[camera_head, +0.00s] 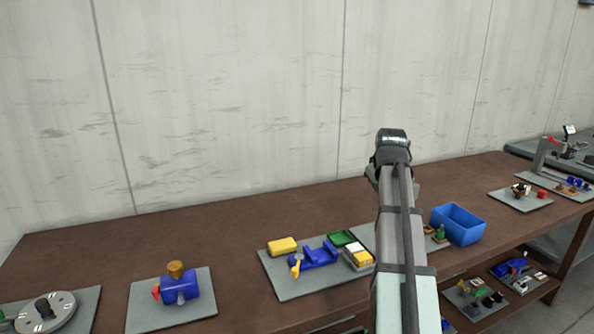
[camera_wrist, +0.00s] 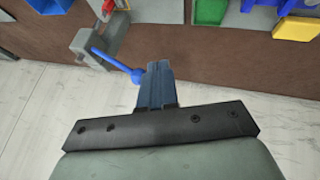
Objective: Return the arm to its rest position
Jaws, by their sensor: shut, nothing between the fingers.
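My gripper (camera_wrist: 157,85) shows in the wrist view with its two blue-grey fingers pressed together and nothing between them. In the head view my arm rises in front of the bench, and I cannot make out the fingertips there. A grey clamp-like fixture with a blue handle (camera_wrist: 117,65) stands at the bench edge in the wrist view. The handle's ball end appears close to the fingertips; I cannot tell whether they touch.
The brown bench (camera_head: 90,255) carries several grey plates with parts. A blue bin (camera_head: 458,224) stands right of my arm. A blue vise (camera_head: 314,256) and a yellow block (camera_head: 283,245) sit left of it. A lower shelf holds more parts at the right. The wall is behind.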

